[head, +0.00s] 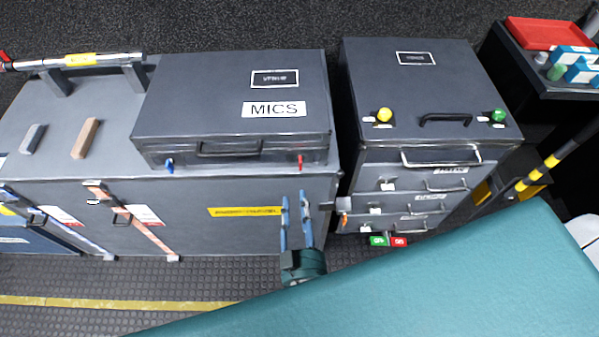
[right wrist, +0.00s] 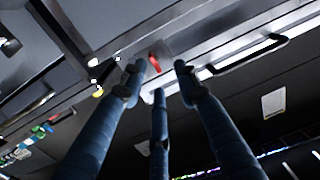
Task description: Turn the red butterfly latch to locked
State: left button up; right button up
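The red butterfly latch (head: 300,161) is a small upright tab on the right of the front face of the dark MICS case (head: 205,100). In the right wrist view the red latch (right wrist: 154,63) shows between and beyond the fingertips. My right gripper (head: 294,202) is below the latch in the head view, its blue fingers pointing up towards the case. The right wrist view shows the fingers (right wrist: 159,78) spread, with nothing between them and no visible contact with the latch. My left gripper is not in view.
A blue latch (head: 169,163) is on the case's left front, with a handle (head: 229,149) between. A drawer cabinet (head: 410,90) with yellow and green knobs stands to the right. Ribbed floor lies in front.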

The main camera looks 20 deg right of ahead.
aim_at(300, 162)
pick_arm(q)
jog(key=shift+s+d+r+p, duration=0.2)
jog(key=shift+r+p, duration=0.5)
jog(key=shift+p, duration=0.1)
pick_arm(e)
jog(key=w+d+r+h, duration=0.1)
jog(key=w+d, duration=0.3)
jog(key=w, duration=0.5)
jog(key=shift+w+d+r+m, duration=0.2)
jog(key=shift+w+m, duration=0.2)
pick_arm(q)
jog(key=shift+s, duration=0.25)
pick_arm(e)
grip_shut()
